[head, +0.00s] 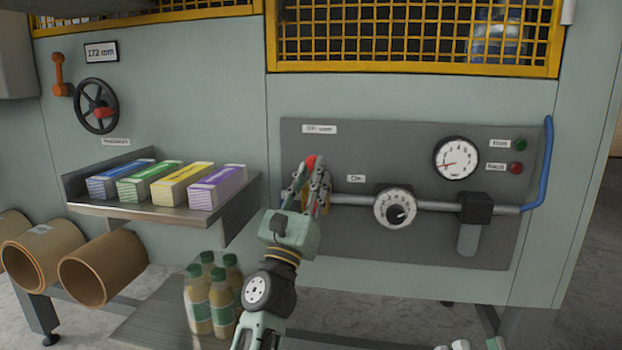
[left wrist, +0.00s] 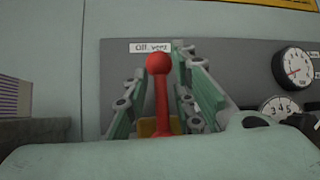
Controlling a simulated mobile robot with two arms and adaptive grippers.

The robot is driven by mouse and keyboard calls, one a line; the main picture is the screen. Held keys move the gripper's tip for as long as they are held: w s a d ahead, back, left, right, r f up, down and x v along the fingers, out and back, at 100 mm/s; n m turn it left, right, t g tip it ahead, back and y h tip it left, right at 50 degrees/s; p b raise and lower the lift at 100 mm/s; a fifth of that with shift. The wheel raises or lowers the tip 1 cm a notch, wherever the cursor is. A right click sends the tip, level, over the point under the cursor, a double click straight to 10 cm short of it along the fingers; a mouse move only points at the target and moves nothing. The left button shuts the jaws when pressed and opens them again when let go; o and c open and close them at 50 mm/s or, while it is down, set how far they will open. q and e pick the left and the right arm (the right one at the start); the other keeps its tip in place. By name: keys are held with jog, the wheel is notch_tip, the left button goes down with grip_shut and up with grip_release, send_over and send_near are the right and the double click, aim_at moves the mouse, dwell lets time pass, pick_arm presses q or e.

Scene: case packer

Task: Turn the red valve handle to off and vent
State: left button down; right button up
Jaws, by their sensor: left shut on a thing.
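The red valve handle (left wrist: 161,95) stands nearly upright in the left wrist view, its ball knob just in front of the "Off vent" label (left wrist: 150,47). In the head view only its red knob (head: 311,161) shows clearly, below that label. My left gripper (head: 308,188) is shut on the handle, with its fingers on either side of it. The yellow valve body (left wrist: 150,127) shows behind the lower end of the handle. The "On" label (head: 356,178) is to the right of the valve. My right gripper (head: 470,344) is barely in view at the bottom edge.
To the right on the grey panel are a dial knob (head: 395,208), a pressure gauge (head: 456,158) with its needle pointing left, and a blue hose (head: 548,160). A metal shelf (head: 230,210) with several boxes juts out at left. Bottles (head: 222,296) stand below.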

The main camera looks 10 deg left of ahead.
pick_arm(q)
jog(key=c, duration=1.7)
grip_release()
jog(key=shift+o, duration=0.2)
jog(key=shift+f, duration=0.1)
jog(key=v, duration=0.7)
jog(key=shift+s, duration=0.2)
jog(key=shift+a+f+y, duration=0.1)
jog(key=shift+f+y, duration=0.05)
jog(key=shift+y, duration=0.15)
